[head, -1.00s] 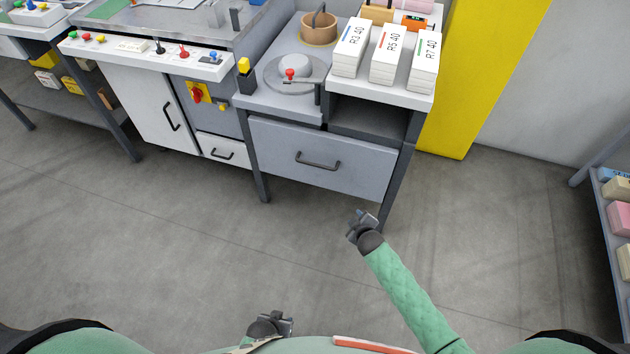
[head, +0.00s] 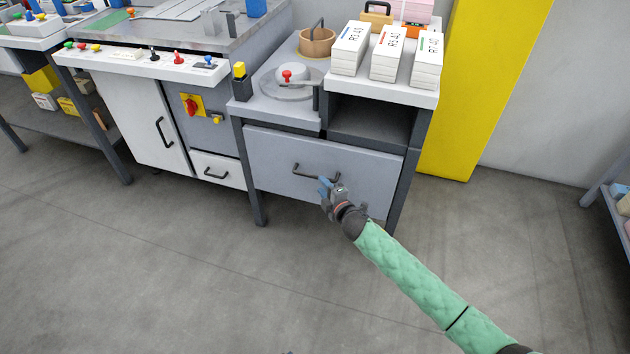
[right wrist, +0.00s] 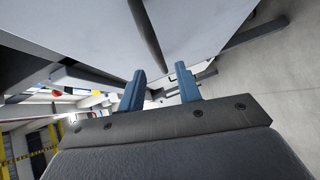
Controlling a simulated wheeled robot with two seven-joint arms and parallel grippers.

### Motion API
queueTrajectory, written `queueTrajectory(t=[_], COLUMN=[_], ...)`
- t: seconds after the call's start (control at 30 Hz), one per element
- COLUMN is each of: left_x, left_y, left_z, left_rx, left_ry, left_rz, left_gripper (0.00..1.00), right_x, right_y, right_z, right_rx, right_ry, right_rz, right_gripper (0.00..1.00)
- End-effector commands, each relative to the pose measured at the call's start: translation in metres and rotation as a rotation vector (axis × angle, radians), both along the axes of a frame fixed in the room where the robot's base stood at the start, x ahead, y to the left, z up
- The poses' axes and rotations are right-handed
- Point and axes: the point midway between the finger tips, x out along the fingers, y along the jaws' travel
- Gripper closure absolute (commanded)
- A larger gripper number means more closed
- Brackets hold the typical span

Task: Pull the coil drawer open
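The wide grey drawer (head: 285,160) is shut in the front of the grey bench. Its dark bar handle (head: 308,171) shows on the drawer front, with its right end close to my right gripper (head: 327,192). In the right wrist view my right gripper (right wrist: 160,88) is open, its two blue fingers apart. The dark handle (right wrist: 147,38) stands out ahead of the fingers, its near end roughly in line with the gap between them. I cannot tell whether they touch it. My left gripper is out of view.
A small white drawer (head: 217,170) and a white cabinet door (head: 140,115) are to the left. White stacks (head: 388,55) and a round device with a red knob (head: 287,76) stand on the bench. A yellow panel (head: 485,85) stands at right. Floor in front is clear.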

Motion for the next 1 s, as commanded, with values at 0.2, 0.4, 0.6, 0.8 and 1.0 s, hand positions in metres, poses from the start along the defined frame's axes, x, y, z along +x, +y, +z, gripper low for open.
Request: queueTrajectory(t=[0.2, 0.4, 0.6, 0.8, 1.0], left_x=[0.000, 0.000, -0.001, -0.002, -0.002], left_y=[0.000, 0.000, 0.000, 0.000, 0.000], left_z=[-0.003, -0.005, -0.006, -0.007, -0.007], left_rx=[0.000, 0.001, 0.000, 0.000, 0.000], left_ry=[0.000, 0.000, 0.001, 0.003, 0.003], left_rz=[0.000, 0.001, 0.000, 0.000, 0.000], left_gripper=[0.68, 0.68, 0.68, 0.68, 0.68], right_x=[0.030, 0.048, 0.054, 0.054, 0.054], right_y=[0.015, 0.025, 0.028, 0.028, 0.028], right_z=[-0.004, -0.008, -0.008, -0.008, -0.009], right_rx=[0.001, 0.001, 0.002, 0.001, 0.001], right_ry=[0.000, 0.001, 0.001, 0.001, 0.001], right_rz=[-0.002, -0.002, -0.001, -0.002, -0.002], right_gripper=[0.66, 0.66, 0.66, 0.66, 1.00])
